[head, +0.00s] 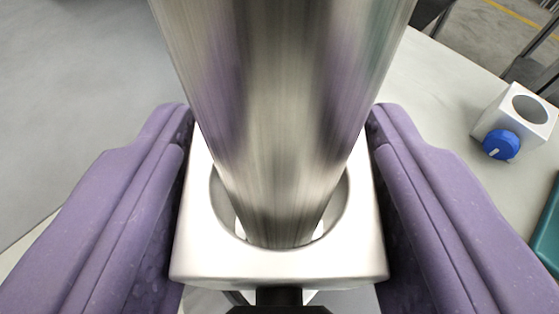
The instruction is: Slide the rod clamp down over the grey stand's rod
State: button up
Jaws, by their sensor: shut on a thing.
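My gripper (279,205) has its two purple fingers shut on the left and right sides of the rod clamp (205,255), a white block with a round hole and a black part at its near side. A thick, shiny metal rod (280,110) rises from the clamp's hole towards the camera and fills the top middle of the view. The clamp is around the rod, with narrow gaps showing beside it in the hole. The rod's top is out of view. The stand's base is mostly hidden under the clamp.
On the pale table (440,100) at the right sits another white block (495,113) with a round hole and a blue knob (501,145). A teal object (548,235) shows at the right edge. Grey floor (80,110) lies to the left.

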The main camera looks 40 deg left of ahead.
jog(key=shift+f+b, duration=0.85)
jog(key=shift+b, duration=0.2)
jog(key=shift+s+d+f, duration=0.1)
jog(key=shift+s+f, duration=0.05)
jog(key=shift+f, duration=0.65)
jog(key=o, duration=1.5)
jog(key=shift+c, duration=0.2)
